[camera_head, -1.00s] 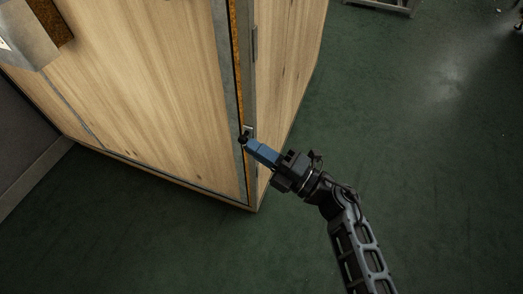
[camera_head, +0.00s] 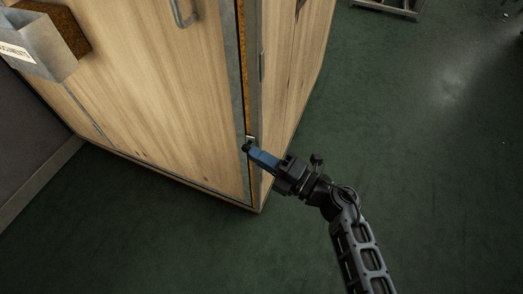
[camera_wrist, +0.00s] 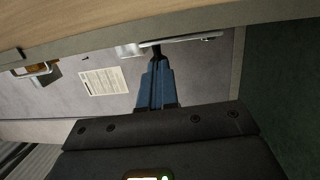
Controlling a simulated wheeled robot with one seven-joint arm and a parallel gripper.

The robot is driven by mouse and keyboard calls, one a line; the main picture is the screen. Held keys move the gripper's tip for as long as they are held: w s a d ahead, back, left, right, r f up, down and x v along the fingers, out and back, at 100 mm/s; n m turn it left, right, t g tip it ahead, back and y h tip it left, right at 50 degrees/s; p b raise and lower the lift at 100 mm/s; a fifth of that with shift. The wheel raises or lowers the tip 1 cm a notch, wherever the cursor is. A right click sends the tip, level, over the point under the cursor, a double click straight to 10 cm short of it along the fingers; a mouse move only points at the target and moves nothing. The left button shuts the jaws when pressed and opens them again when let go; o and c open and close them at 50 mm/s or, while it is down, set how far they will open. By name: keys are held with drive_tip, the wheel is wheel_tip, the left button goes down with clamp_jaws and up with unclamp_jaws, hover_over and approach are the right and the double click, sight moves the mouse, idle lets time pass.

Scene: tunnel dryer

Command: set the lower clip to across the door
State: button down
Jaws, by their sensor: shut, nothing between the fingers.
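The lower clip (camera_head: 251,139) is a small metal piece at the door's free edge, low down, mostly hidden behind my fingertips. In the wrist view it shows as a thin metal bar (camera_wrist: 190,40) lying sideways just beyond my fingertips. How it lies relative to the door is hard to tell. The pale wooden door (camera_head: 170,110) has a grey metal edge strip beside a rusty orange seam. My gripper (camera_head: 249,150) has blue fingers, shut with nothing between them, their dark tips at or against the clip. In the wrist view the closed fingers (camera_wrist: 156,58) point at the bar.
A metal document box (camera_head: 38,48) hangs on the door at upper left. A door handle (camera_head: 183,12) shows at the top. A white notice (camera_wrist: 104,81) is on a grey surface in the wrist view. Open green floor (camera_head: 420,170) lies to the right.

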sight(245, 147)
drive_tip(key=a+r+g+h+p, duration=0.1)
drive_tip(key=h+p, duration=0.1)
drive_tip(key=p, duration=0.5)
drive_tip(key=w+a+r+g+h+p, duration=0.1)
drive_tip(key=h+p, duration=0.1)
drive_tip(key=p, duration=0.6)
drive_tip(key=shift+a+r+n+g, duration=0.15)
drive_tip(key=shift+a+n+g, duration=0.15)
drive_tip(key=shift+a+n, duration=0.1)
drive_tip(key=h+p, duration=0.1)
drive_tip(key=p, duration=0.3)
drive_tip(key=shift+w+a+g+h, duration=0.15)
drive_tip(key=shift+a+g+h, duration=0.15)
drive_tip(key=shift+a+h, duration=0.1)
drive_tip(key=w+a+f+h+p, duration=0.1)
drive_tip(key=a+f+p, duration=0.1)
drive_tip(key=a, duration=0.3)
drive_tip(key=shift+w+f+g+h, duration=0.4)
drive_tip(key=shift+f, duration=0.5)
